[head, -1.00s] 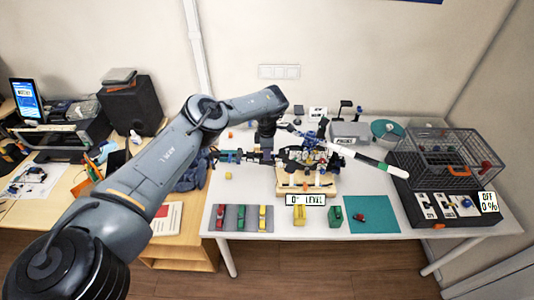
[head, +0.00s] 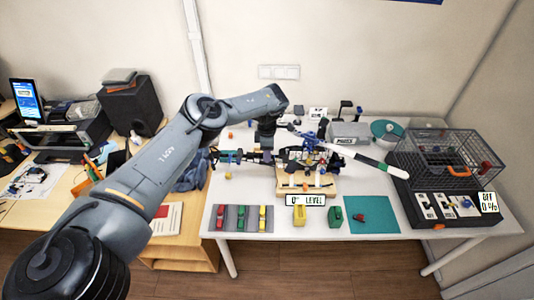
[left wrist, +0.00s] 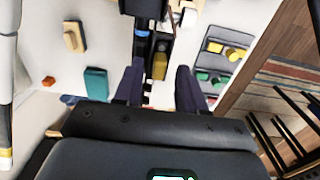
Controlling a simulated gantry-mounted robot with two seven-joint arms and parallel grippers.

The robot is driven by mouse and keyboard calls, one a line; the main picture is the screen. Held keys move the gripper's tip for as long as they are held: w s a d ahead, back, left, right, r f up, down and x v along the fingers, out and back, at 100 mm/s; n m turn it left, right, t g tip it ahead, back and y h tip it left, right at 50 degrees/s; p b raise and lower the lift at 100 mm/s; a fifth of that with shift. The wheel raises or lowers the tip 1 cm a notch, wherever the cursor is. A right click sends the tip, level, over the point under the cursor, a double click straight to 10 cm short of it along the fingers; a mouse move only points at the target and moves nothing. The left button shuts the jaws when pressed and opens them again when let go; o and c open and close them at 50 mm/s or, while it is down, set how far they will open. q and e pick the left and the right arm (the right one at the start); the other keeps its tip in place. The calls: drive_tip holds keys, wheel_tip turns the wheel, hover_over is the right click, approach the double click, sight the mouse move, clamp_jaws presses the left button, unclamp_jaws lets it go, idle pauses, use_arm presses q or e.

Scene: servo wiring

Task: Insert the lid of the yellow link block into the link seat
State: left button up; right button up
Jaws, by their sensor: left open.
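A yellow block (head: 299,215) stands at the table's front edge, beside a green block (head: 335,216). A yellow piece (head: 262,217) lies in the grey tray (head: 252,225) with a red and a green piece. My left gripper (head: 267,157) hangs over the table behind them, beside the cluttered mechanism on a tan base (head: 306,186). In the left wrist view its dark fingers (left wrist: 159,88) are spread apart, and a yellow part (left wrist: 160,65) shows beyond the gap, not visibly held. I cannot tell which part is the lid; the link seat is not distinguishable. My right gripper does not show.
A white rod with black and green bands (head: 365,157) slants beside the mechanism. A teal mat (head: 380,215) holds a small red piece. A wire cage (head: 440,155) stands at the right.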

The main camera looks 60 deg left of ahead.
use_arm(q)
wheel_tip(320, 180, up, 12)
drive_tip(key=shift+f+p, duration=0.2)
drive_tip(key=shift+p, duration=0.25)
idle(0.4)
